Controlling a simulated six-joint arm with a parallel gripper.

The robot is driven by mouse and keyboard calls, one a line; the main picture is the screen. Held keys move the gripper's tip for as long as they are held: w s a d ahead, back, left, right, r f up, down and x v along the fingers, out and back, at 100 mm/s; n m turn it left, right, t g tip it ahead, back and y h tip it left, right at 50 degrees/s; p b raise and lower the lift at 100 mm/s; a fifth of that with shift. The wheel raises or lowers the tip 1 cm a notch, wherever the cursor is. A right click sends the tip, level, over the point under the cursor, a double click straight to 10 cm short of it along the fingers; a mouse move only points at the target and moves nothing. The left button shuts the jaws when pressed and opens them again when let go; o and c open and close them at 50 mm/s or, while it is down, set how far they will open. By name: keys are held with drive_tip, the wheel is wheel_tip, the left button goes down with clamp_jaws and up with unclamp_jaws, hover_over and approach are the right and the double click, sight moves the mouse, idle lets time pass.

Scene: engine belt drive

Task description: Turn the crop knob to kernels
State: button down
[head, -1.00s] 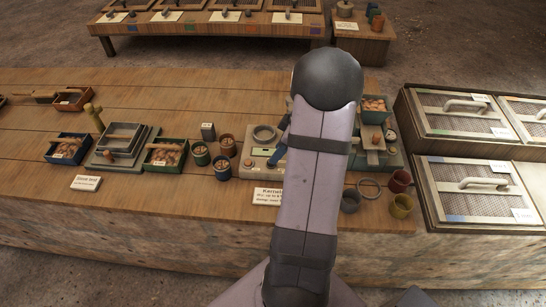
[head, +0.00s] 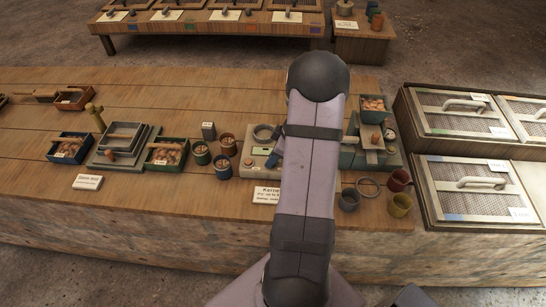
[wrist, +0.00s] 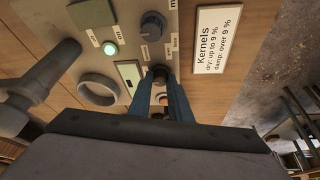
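The grey control panel (head: 250,171) stands on the bench, partly hidden behind my arm in the head view. In the wrist view the panel (wrist: 130,12) carries a dark round knob (wrist: 152,25), a lit green button (wrist: 110,49) and small labels too small to read. A second dark knob-like part (wrist: 160,70) sits between the tips of my gripper (wrist: 160,80). The two blue fingers straddle it with a narrow gap; whether they press on it I cannot tell. I cannot tell which knob is the crop knob. A white card reading "Kernels" (wrist: 216,40) lies beside the panel.
A raised ring (wrist: 98,89) and a thick grey handle-like part (wrist: 45,75) are near the fingers. Cups (head: 221,168) stand left of the panel. Loose cups (head: 400,204) and a ring (head: 368,187) lie to the right.

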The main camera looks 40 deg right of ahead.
drive_tip(key=shift+f+m+b, duration=0.1)
drive_tip(key=shift+m+b, duration=0.2)
drive_tip(key=shift+b, duration=0.3)
drive_tip(key=shift+f+m+h+b, duration=0.1)
drive_tip(key=shift+m+h+b, duration=0.3)
drive_tip(key=shift+m+b, duration=0.7)
drive_tip(key=m+b, duration=0.1)
drive_tip(key=m+h+b, duration=0.1)
drive_tip(key=m, duration=0.1)
drive_tip(key=shift+a+t+h, duration=0.2)
drive_tip(key=shift+t+h, duration=0.1)
drive_tip(key=m+p, duration=0.1)
drive_tip(key=r+m+h+p, duration=0.1)
drive_tip(key=m, duration=0.1)
drive_tip(key=shift+a+m+p, duration=0.15)
drive_tip(key=shift+m+p, duration=0.15)
drive_tip(key=m+p, duration=0.1)
drive_tip(key=p, duration=0.1)
drive_tip(key=shift+f+m+h+p, duration=0.1)
drive_tip(key=shift+m+h+p, duration=0.2)
drive_tip(key=shift+h, duration=0.1)
drive_tip(key=shift+f+m+g+p, duration=0.2)
drive_tip(key=shift+m+g+p, duration=0.2)
drive_tip(key=shift+m+p, duration=0.15)
drive_tip(key=c, duration=1.6)
unclamp_jaws()
drive_tip(key=shift+c, duration=0.2)
